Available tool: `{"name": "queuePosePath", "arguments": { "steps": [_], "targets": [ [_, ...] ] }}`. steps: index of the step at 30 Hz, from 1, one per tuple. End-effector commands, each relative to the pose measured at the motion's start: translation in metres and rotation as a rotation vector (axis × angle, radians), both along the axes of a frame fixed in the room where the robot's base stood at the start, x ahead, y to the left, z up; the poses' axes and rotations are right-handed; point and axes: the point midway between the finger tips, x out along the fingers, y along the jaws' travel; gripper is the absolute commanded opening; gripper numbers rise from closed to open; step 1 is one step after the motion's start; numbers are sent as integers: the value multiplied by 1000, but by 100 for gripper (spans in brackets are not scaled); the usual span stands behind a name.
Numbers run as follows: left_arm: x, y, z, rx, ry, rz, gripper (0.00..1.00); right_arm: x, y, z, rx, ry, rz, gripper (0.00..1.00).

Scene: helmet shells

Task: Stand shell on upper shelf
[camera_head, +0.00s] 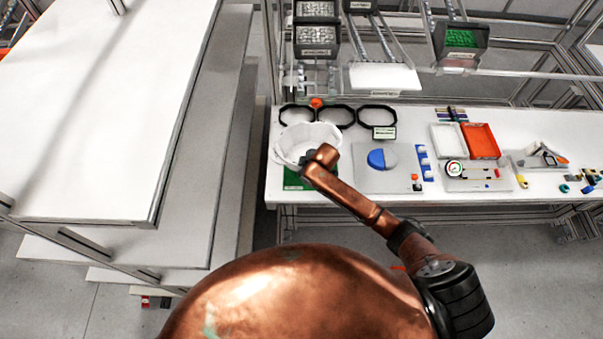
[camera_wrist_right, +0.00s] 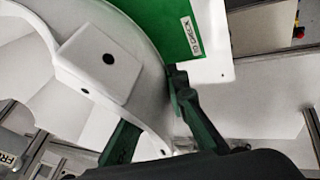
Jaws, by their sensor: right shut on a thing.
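The white helmet shell (camera_head: 300,138) is bowl-shaped, with its hollow facing up, at the left end of the workbench. It is over the back of a green mat (camera_head: 295,184); I cannot tell if it touches the bench. My right gripper (camera_head: 311,160) is shut on the shell's near wall. In the right wrist view the shell (camera_wrist_right: 60,105) fills the left side, and its wall runs between the green fingers (camera_wrist_right: 155,128). The upper shelf (camera_head: 100,95) is a bare white board on the left rack. My left gripper is out of view.
Black rings (camera_head: 336,117) lie behind the shell. A grey plate with a blue-and-white disc (camera_head: 382,159), a gauge board (camera_head: 477,175) and white and orange trays (camera_head: 480,141) stand to the right. Bins (camera_head: 317,40) hang above. Lower shelf boards (camera_head: 215,150) jut out below the upper one.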

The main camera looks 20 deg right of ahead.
Motion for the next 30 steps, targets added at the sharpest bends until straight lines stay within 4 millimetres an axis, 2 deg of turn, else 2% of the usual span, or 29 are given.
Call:
{"name": "queuePosePath", "arguments": {
  "steps": [8, 18, 19, 26, 30],
  "targets": [
    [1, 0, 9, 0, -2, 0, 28, 3, 0, -30, -1, -1, 1, 0],
    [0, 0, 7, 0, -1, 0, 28, 3, 0, -34, -1, -2, 0, 0],
    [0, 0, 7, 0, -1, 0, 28, 2, 0, -35, -1, 0, 0, 16],
    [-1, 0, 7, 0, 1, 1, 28, 2, 0, -34, -1, 0, 0, 31],
    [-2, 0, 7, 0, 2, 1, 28, 2, 0, -34, -1, 0, 0, 31]
  ]
}}
